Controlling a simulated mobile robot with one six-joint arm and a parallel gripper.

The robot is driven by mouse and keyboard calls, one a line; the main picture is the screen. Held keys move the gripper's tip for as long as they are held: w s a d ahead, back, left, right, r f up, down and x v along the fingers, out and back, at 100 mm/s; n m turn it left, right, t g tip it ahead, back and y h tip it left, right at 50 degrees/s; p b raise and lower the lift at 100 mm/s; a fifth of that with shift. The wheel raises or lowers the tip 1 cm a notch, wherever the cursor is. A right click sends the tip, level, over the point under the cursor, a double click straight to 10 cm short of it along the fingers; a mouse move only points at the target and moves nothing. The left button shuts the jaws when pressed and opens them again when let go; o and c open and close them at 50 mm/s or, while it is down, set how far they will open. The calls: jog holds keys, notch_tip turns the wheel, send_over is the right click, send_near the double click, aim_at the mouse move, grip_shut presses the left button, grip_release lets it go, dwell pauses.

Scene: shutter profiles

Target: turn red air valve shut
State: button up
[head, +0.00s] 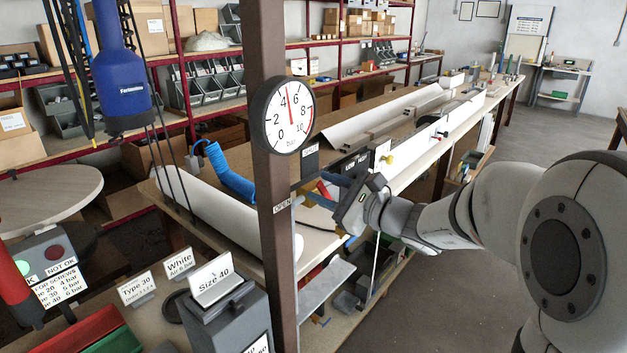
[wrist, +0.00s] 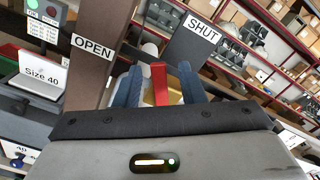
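The red air valve's lever (head: 324,190) sits beside the brown post, close to the OPEN sign (head: 283,205) and below the SHUT sign (head: 309,158). In the wrist view the red lever (wrist: 160,84) stands between the two blue fingers of my gripper (wrist: 160,86), with a gap on each side. The OPEN sign is to its left and the SHUT sign to its upper right in that view. My gripper (head: 328,189) is open around the lever, apart from it as far as I can see. The valve body is mostly hidden behind the fingers.
A round pressure gauge (head: 289,115) on the brown post (head: 270,60) has its needle between 4 and 6. A long bench (head: 408,170) with white profiles runs behind. A blue hose (head: 230,172) lies left of the post. The floor at right (head: 460,300) is clear.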

aim_at(323, 187)
jog(key=shift+p+x, duration=0.3)
jog(key=shift+x, duration=1.4)
jog(key=shift+s, duration=0.1)
jog(key=shift+c, duration=0.2)
grip_shut()
